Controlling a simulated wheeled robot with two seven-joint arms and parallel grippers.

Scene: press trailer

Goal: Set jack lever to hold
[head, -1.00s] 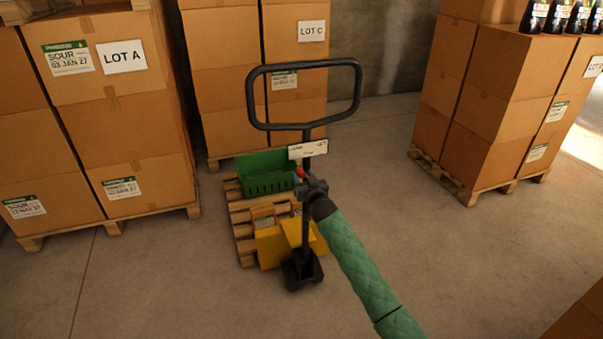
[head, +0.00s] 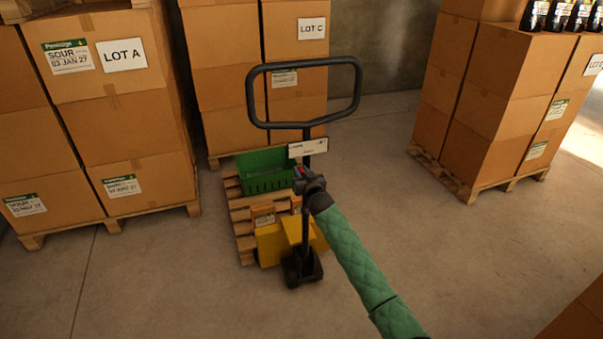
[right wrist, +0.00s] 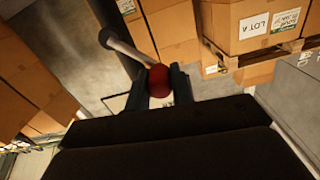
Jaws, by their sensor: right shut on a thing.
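The pallet jack stands in the middle of the head view, with a black loop handle (head: 250,98) at the top and a yellow body (head: 270,243) low down. A white label plate (head: 307,148) sits on its upright shaft, its text too small to read. My right gripper (head: 303,180) is at the shaft just below that plate. In the right wrist view the gripper (right wrist: 160,88) is shut on the red knob (right wrist: 159,80) of the jack lever. The pale lever rod (right wrist: 126,46) runs from the knob to the dark shaft. My left gripper is out of view.
A wooden pallet (head: 240,215) with a green crate (head: 262,182) is behind the jack. Stacked cartons stand left (head: 130,130), behind (head: 222,80) and right (head: 505,100). The concrete floor right of the jack (head: 400,190) is clear.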

